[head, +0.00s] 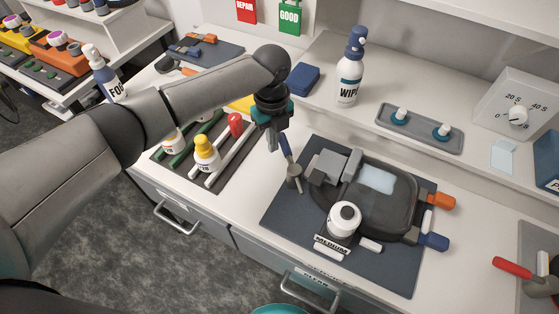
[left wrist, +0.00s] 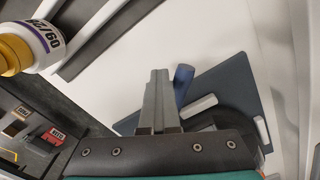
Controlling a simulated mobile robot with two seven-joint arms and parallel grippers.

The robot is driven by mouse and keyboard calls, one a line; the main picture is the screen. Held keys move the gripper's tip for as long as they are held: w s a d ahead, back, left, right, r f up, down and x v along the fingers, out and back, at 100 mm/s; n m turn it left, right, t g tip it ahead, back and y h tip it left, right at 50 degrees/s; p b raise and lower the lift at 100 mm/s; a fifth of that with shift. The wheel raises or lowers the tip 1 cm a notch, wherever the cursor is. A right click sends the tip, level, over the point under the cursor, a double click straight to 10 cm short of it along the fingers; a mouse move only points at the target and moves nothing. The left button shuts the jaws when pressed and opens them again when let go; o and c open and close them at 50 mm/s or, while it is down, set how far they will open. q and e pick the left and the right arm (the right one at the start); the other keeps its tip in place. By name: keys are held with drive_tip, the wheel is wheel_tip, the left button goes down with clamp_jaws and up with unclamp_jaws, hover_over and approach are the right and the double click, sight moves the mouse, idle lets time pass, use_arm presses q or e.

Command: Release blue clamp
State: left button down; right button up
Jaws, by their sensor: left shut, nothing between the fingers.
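The blue clamp (head: 434,242) shows at the right front corner of a dark device (head: 385,205) lying on a dark mat (head: 285,215). An orange clamp (head: 441,201) sits just behind it on the same side. My left gripper (head: 272,142) is shut and empty, above the bench left of the mat, well apart from both clamps. Its closed fingers (left wrist: 159,95) show in the left wrist view, in front of a blue handle (left wrist: 183,82). In the head view that blue-handled tool (head: 286,148) stands beside the fingers; whether they touch is unclear. My right gripper is out of view.
A white round pot (head: 344,218) stands at the device's front edge. A yellow-capped bottle (head: 206,152) and a red-topped item (head: 236,124) stand in a rack on the left. A wipes bottle (head: 349,72) stands behind. A red-handled tool (head: 512,265) lies at far right.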

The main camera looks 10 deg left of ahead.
use_arm(q)
drive_tip(key=shift+w+d+b, duration=0.35)
drive_tip(key=shift+w+d, duration=0.1)
drive_tip(key=shift+d, duration=0.35)
drive_tip(key=shift+w+d+b, duration=0.3)
drive_tip(key=shift+w+d, duration=0.1)
drive_tip(key=shift+d, duration=0.35)
drive_tip(key=shift+w+d, duration=0.15)
drive_tip(key=shift+d, duration=0.6)
drive_tip(key=shift+d+r, duration=0.1)
drive_tip(key=shift+d, duration=0.2)
wheel_tip(320, 180, up, 2)
drive_tip(key=shift+w+d+p, duration=0.1)
drive_tip(key=shift+p, duration=0.8)
drive_tip(key=r+p, duration=0.4)
drive_tip(key=s+r+p, duration=0.1)
drive_tip(key=p, duration=0.2)
drive_tip(key=shift+a+r, duration=0.4)
